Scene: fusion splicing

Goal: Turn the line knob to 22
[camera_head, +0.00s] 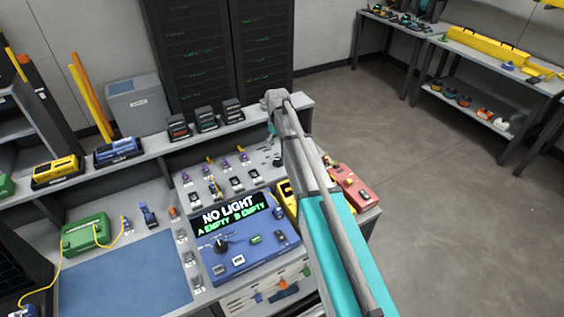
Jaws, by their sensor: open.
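A blue console (205,262) stands on the bench, with a dark screen (232,214) that reads "NO LIGHT", "A EMPTY" and "B EMPTY". A black round knob (220,246) sits on its left part; I take it as the line knob, but its label and setting are too small to read. My gripper (277,159) is open at the far end of my arm, small and partly hidden by the arm. It is above the back right of the bench, beyond the console, well apart from the knob and seemingly empty.
Several small connectors (216,187) stand behind the console. A red box (353,188) and a partly hidden yellow case lie to its right, near my arm. A blue mat (125,275) and green box (86,234) lie left. A raised shelf (160,147) runs behind.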

